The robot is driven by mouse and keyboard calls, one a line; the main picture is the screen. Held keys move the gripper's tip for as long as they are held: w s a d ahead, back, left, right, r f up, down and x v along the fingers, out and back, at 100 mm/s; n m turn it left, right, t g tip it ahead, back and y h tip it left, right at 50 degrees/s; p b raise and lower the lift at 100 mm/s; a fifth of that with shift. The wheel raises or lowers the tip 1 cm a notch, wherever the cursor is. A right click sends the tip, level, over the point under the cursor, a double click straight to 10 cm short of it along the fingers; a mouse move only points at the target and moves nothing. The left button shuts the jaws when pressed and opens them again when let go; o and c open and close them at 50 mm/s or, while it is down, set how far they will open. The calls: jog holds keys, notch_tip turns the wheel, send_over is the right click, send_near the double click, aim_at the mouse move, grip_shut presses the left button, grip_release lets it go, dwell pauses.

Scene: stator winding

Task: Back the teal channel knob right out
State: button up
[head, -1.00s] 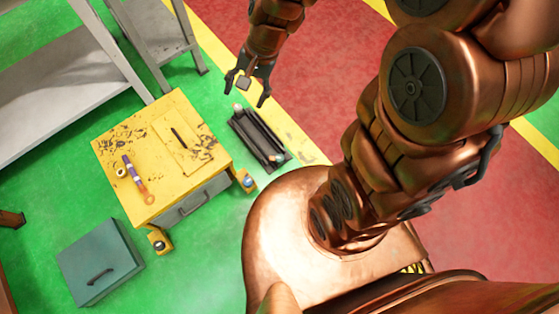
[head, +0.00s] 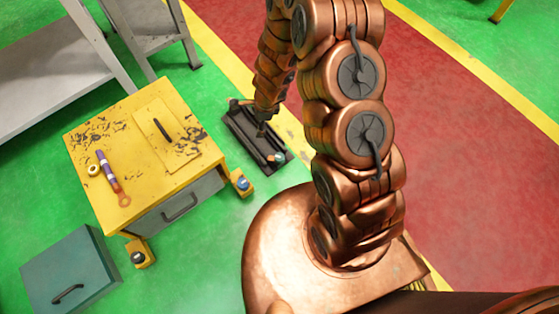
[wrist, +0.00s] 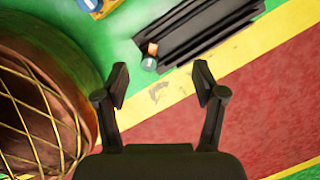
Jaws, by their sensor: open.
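The black channel (head: 243,133) lies on the green floor beside the yellow line. A small teal knob (wrist: 149,64) with an orange-copper part sits at its near end; this end also shows in the head view (head: 276,158). My gripper (wrist: 162,80) is open and empty in the wrist view. The knob lies beyond the fingertips, a little left of the middle between them, and nothing touches it. In the head view my gripper hangs over the channel, mostly hidden by my wrist. A second small end piece (head: 234,103) shows at the channel's far end.
A yellow-topped cabinet (head: 95,175) with a purple-orange tool stands left of the channel. Yellow blocks with blue (head: 242,183) and dark (head: 138,257) knobs sit by it. A teal box (head: 70,270) is at lower left. Red floor to the right is clear.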

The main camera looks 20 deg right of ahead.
aim_at(280, 157)
jog(key=s+d+f+m+b, duration=0.1)
jog(key=d+f, duration=0.1)
jog(key=f, duration=0.3)
jog(key=s+d+f+m+h+b, duration=0.1)
jog(key=d+f, duration=0.1)
jog(key=f, duration=0.2)
jog(key=s+d+f+m+g+h+b, duration=0.1)
jog(key=s+f+b, duration=0.1)
jog(key=f, duration=0.3)
jog(key=shift+d+f+m, duration=0.35)
jog(key=shift+d+m, duration=0.05)
notch_tip(280, 157, down, 7)
jog(key=b, duration=0.3)
jog(key=shift+f+b, duration=0.2)
jog(key=shift+b, duration=0.15)
jog(key=shift+w, duration=0.1)
jog(key=c, duration=1.1)
